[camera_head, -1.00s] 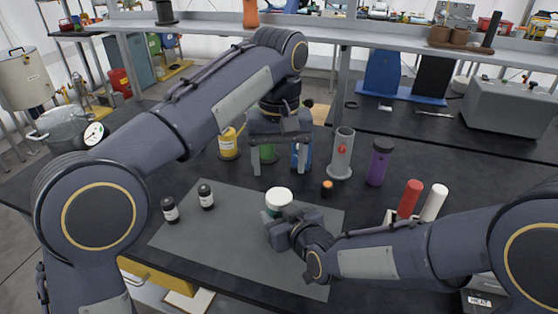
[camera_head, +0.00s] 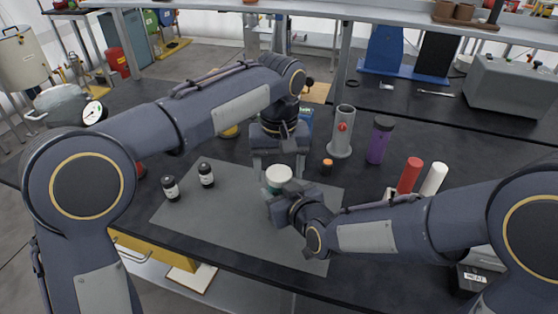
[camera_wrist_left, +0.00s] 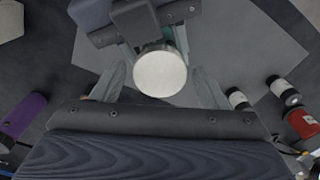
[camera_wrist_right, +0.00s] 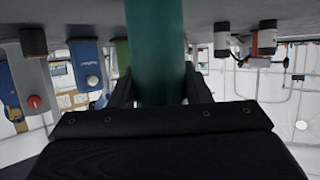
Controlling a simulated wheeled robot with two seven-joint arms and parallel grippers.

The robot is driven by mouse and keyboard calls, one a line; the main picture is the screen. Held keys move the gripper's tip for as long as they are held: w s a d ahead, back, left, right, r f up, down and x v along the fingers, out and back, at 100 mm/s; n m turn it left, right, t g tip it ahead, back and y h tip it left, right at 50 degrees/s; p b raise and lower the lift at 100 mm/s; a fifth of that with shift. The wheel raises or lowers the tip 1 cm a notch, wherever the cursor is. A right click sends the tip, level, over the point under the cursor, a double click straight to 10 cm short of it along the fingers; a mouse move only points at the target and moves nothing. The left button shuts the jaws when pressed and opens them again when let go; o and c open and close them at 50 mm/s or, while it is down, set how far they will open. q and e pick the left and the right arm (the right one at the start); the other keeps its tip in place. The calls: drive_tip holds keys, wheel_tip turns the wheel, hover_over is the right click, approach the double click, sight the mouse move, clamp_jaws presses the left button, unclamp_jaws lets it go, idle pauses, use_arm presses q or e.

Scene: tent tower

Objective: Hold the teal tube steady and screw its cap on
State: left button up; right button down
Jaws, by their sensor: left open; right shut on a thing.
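The teal tube (camera_wrist_right: 158,50) stands upright on the grey mat (camera_head: 200,225), and my right gripper (camera_wrist_right: 160,92) is shut on it from the side. Its white cap (camera_head: 279,173) sits at the tube's top; the cap also shows from above in the left wrist view (camera_wrist_left: 160,73). I cannot tell how tightly it is seated. My left gripper (camera_head: 279,170) points down over the tube with its jaws open. In the left wrist view its fingers (camera_wrist_left: 160,85) lie on both sides of the cap, with a gap.
Two black-capped bottles (camera_head: 169,188) (camera_head: 206,175) stand on the mat's left. A small orange-capped vial (camera_head: 327,167), a grey cylinder (camera_head: 342,132) and a purple bottle (camera_head: 380,139) stand behind on the right. Red (camera_head: 410,175) and white (camera_head: 434,179) tubes stand farther right.

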use_arm(q)
drive_tip(key=c, duration=1)
drive_tip(key=m, duration=0.6)
drive_tip(key=shift+m, duration=0.3)
drive_tip(key=o, duration=1)
drive_tip(key=shift+c, duration=0.2)
drive_tip(key=shift+o, duration=0.6)
drive_tip(key=shift+d, duration=0.1)
drive_tip(key=shift+s+d, duration=0.1)
drive_tip(key=shift+s, duration=0.05)
use_arm(e)
drive_tip(key=shift+a, duration=0.1)
